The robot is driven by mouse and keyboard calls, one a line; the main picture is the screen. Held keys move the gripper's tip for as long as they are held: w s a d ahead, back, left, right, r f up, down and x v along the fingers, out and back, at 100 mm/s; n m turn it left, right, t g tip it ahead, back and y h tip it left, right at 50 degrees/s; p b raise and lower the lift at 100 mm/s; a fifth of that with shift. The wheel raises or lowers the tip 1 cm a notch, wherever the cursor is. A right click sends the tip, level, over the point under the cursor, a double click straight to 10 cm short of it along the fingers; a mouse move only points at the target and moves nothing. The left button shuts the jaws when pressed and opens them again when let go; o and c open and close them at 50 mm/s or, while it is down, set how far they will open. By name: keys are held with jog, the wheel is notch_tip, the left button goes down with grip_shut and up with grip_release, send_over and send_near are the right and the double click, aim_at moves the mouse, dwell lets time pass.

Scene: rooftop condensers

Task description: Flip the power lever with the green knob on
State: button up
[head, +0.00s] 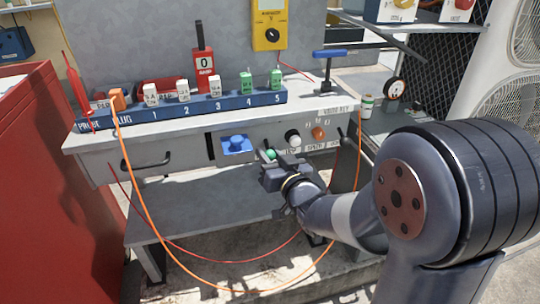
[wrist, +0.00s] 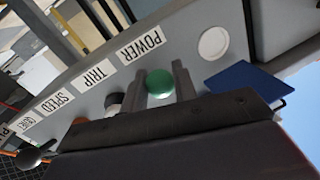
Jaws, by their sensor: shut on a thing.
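The green knob (head: 270,154) of the power lever is on the front panel of the workbench, right of the blue switch. In the wrist view the green knob (wrist: 159,83) sits between my two fingers, close to the POWER label (wrist: 139,47). My gripper (head: 275,161) reaches the panel from the front right and is closed on the knob. In the wrist view the fingers of my gripper (wrist: 161,86) stand one on each side of it. The lever's stem is hidden, so I cannot tell its position.
A white knob (head: 292,137) and an orange knob (head: 318,133) are close by on the right. The blue switch (head: 236,145) is on the left. An orange cable (head: 151,219) hangs in front of the bench. A red cabinet (head: 40,190) stands at left.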

aim_at(270, 150)
jog(key=c, duration=0.4)
jog(key=shift+o, duration=0.2)
jog(key=shift+r, duration=0.1)
